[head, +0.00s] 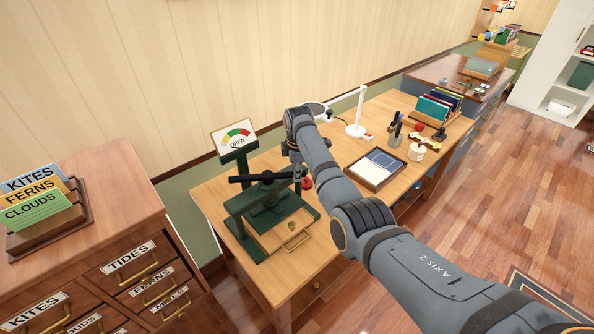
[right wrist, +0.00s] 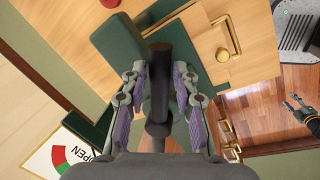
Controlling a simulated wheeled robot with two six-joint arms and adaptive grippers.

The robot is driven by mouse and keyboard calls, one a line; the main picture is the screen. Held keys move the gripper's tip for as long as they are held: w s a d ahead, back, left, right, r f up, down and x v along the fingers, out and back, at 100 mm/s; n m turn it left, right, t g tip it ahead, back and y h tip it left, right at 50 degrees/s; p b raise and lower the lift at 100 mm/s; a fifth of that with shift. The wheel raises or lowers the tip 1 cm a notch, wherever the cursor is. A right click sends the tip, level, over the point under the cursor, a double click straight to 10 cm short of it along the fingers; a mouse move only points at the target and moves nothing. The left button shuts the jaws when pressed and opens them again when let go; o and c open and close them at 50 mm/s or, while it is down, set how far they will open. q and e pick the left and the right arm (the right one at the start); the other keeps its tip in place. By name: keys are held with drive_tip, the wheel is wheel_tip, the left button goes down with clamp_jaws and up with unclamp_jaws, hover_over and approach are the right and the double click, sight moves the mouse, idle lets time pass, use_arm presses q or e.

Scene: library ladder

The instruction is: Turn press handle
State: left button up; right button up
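The green press (head: 268,215) stands on the wooden desk, with a black bar handle (head: 245,179) across its top. A gauge sign (head: 234,138) above it reads OPEN. My right gripper (head: 298,165) is at the handle's right end, its fingers partly hidden by my arm. In the right wrist view, the black handle (right wrist: 160,85) lies between the two purple-padded fingers (right wrist: 163,95), with small gaps on both sides. The right gripper is open around the bar. My left gripper (right wrist: 297,107) shows small at the right edge of that view, apparently open and empty, away from the press.
A red object (head: 307,183) stands just behind the press. A framed tray (head: 376,168), a white lamp (head: 356,128) and a mug (head: 417,151) are farther right on the desk (head: 205,190). A labelled drawer cabinet (head: 120,190) with cards is at left.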

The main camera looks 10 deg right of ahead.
drive_tip(key=shift+o, duration=1)
drive_tip(key=shift+r, duration=0.2)
wheel_tip(320, 180, up, 11)
drive_tip(key=s, duration=0.2)
drive_tip(key=shift+s+r, duration=0.2)
drive_tip(key=shift+a, duration=0.1)
